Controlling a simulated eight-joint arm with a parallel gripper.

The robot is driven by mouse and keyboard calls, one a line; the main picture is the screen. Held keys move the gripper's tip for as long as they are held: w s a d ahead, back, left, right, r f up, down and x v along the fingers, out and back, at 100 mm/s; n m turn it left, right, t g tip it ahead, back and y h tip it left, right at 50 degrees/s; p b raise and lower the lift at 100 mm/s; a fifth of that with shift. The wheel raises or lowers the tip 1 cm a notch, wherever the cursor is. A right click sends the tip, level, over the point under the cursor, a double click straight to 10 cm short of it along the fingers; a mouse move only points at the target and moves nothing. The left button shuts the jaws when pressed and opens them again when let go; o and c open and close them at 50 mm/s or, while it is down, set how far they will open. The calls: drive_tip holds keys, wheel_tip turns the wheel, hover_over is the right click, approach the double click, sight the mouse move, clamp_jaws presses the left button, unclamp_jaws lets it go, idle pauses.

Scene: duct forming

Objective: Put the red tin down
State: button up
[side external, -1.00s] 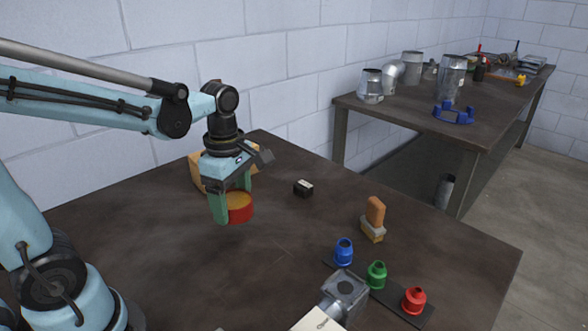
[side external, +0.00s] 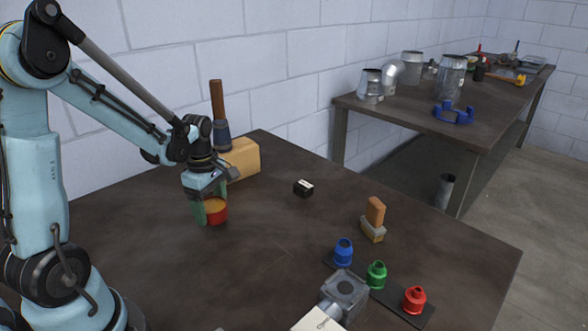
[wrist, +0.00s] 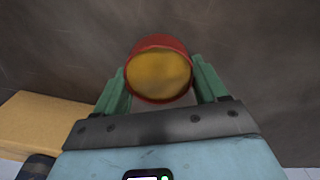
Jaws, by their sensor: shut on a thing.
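The red tin (side external: 217,209) is a short round can with a yellow-orange top, at the left of the near table. My gripper (side external: 210,211) is shut on it, with a green finger on each side. In the wrist view the tin (wrist: 160,72) sits upright between the two fingers of my gripper (wrist: 162,84), its round yellow top facing the camera. The tin is low, near the table top (side external: 270,225); I cannot tell whether its base touches. One finger partly hides the tin's left side in the side view.
A wooden block (side external: 243,158) and a wooden-handled tool (side external: 218,105) stand behind my gripper. A small black box (side external: 303,188) lies to the right. Blue (side external: 343,252), green (side external: 376,274) and red (side external: 414,299) fittings stand front right. The table's middle is clear.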

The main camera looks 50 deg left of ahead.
sight(211, 206)
drive_tip(key=shift+f, duration=1.1)
drive_tip(key=shift+f, duration=0.1)
drive_tip(key=o, duration=1.2)
wheel_tip(211, 206, up, 12)
drive_tip(key=shift+s+d+r+m+t, duration=0.3)
drive_tip(key=shift+d+m+t, duration=0.9)
drive_tip(key=shift+d+m, duration=1.95)
drive_tip(key=shift+s+d+r+m+t, duration=0.25)
drive_tip(key=shift+d+m+t, duration=1.3)
drive_tip(key=shift+m, duration=2.75)
drive_tip(key=shift+s+d+r+m+t, duration=0.3)
drive_tip(key=shift+d+m+t, duration=0.55)
drive_tip(key=shift+d+m, duration=2.45)
